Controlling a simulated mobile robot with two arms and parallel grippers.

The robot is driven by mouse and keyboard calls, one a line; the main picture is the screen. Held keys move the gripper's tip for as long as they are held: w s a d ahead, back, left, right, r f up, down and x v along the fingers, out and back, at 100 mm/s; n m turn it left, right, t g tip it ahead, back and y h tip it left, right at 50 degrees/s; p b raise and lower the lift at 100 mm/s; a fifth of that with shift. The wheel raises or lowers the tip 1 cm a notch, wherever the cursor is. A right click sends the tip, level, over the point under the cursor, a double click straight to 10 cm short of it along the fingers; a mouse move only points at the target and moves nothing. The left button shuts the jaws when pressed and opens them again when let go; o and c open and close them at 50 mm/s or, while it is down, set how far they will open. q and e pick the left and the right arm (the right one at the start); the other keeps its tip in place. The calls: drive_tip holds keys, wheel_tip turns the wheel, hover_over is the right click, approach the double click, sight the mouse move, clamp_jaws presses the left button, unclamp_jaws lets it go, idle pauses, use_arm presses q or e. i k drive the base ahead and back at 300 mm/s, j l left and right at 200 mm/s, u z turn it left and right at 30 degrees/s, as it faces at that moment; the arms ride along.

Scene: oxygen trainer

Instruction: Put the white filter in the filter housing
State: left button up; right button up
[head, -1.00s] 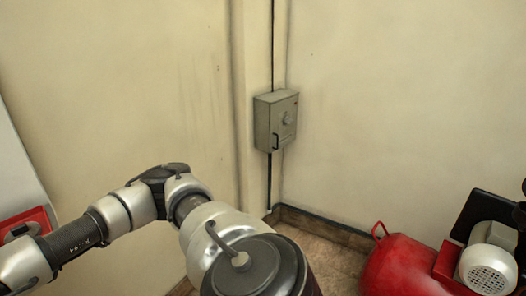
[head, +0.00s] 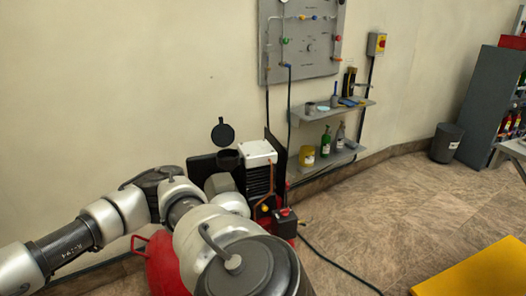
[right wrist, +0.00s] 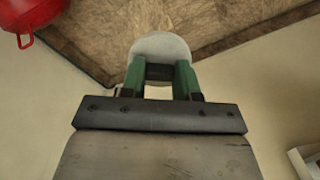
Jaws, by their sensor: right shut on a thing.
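The white filter (right wrist: 160,45) is a pale round piece at the top middle of the right wrist view. My right gripper (right wrist: 160,70), with green fingers, is shut on it; the fingers hide its near side. In the head view a dark open-topped cup (head: 229,158), which looks like the filter housing, sits on the compressor beside a white-topped block. A round black lid (head: 222,132) stands raised above it. The cup's inside is too small to make out. The filter and both grippers are out of the head view.
The red compressor tank (head: 160,262) stands by the wall, partly behind my arm. A grey valve panel (head: 303,40) and shelves (head: 325,112) with bottles are on the wall to the right. A yellow surface (head: 475,270) is at the lower right. Open floor lies between.

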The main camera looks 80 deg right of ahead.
sight(228, 162)
drive_tip(key=i+l+z, duration=0.1)
drive_tip(key=z, duration=0.35)
drive_tip(key=i+l+z, duration=0.1)
drive_tip(key=z, duration=0.3)
drive_tip(key=i+l+z, duration=0.1)
drive_tip(key=z, duration=0.35)
drive_tip(key=i+l+z, duration=0.15)
drive_tip(key=z, duration=0.25)
drive_tip(key=i, duration=0.6)
drive_tip(key=l+z, duration=0.05)
